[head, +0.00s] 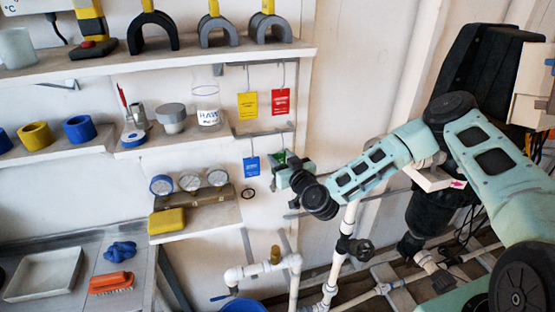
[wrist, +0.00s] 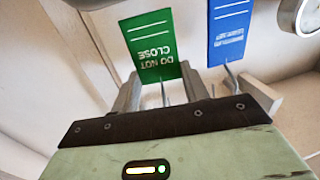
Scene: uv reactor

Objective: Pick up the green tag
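The green tag (wrist: 151,45) with white "DO NOT CLOSE" lettering appears upside down in the wrist view. Its hook wire shows below its edge there, between my fingers. In the head view a small patch of the green tag (head: 279,158) shows beside my wrist; the rest is hidden. My gripper (wrist: 160,72) is open, with one grey finger on each side of the tag's hook end. I see no finger closed on the tag; whether either touches it I cannot tell.
A blue tag (head: 251,167) hangs close to the left of my gripper. Yellow (head: 248,105) and red (head: 281,102) tags hang above. A shelf with gauges (head: 189,182) is at lower left; white pipes (head: 333,270) stand below.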

